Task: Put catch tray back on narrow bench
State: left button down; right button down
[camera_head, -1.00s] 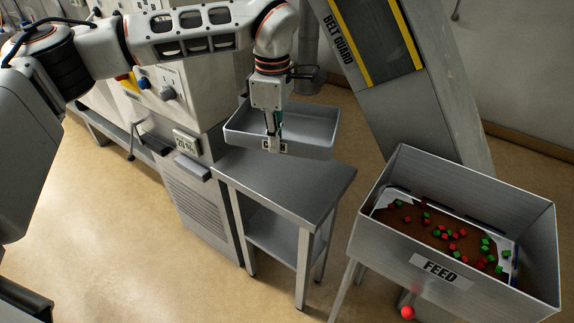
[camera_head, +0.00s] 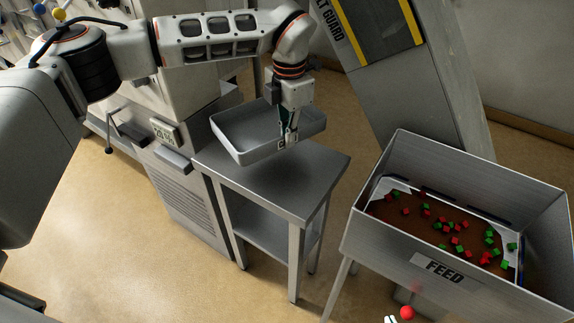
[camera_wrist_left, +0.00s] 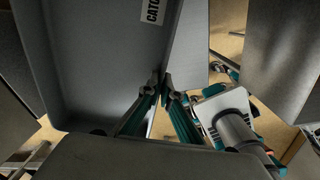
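The catch tray (camera_head: 232,128) is a shallow grey metal tray over the back part of the narrow bench (camera_head: 300,187). I cannot tell whether its underside touches the bench top. My left gripper (camera_head: 287,138) is shut on the tray's near wall, to the right of its middle. In the left wrist view the fingertips (camera_wrist_left: 165,86) close on the wall of the tray (camera_wrist_left: 90,60), below its partly visible "CATCH" label (camera_wrist_left: 152,10). White and teal parts of my right gripper (camera_wrist_left: 228,115) show in that view, but its opening is unclear.
The "FEED" bin (camera_head: 455,230), with red and green cubes in it, stands right of the bench. The sloped belt guard (camera_head: 385,60) rises behind. A machine cabinet (camera_head: 180,190) stands close on the bench's left. The bench's front top is bare.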

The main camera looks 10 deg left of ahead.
aim_at(288, 175)
pick_arm(q)
notch_tip(288, 175, down, 10)
jog(key=shift+w+f+b, duration=0.1)
jog(key=shift+b, duration=0.2)
dwell(0.3)
jog(key=c, duration=2.7)
grip_release()
jog(key=shift+f, duration=0.1)
jog(key=shift+c, duration=0.2)
jog(key=o, duration=0.5)
jog(key=shift+c, duration=0.2)
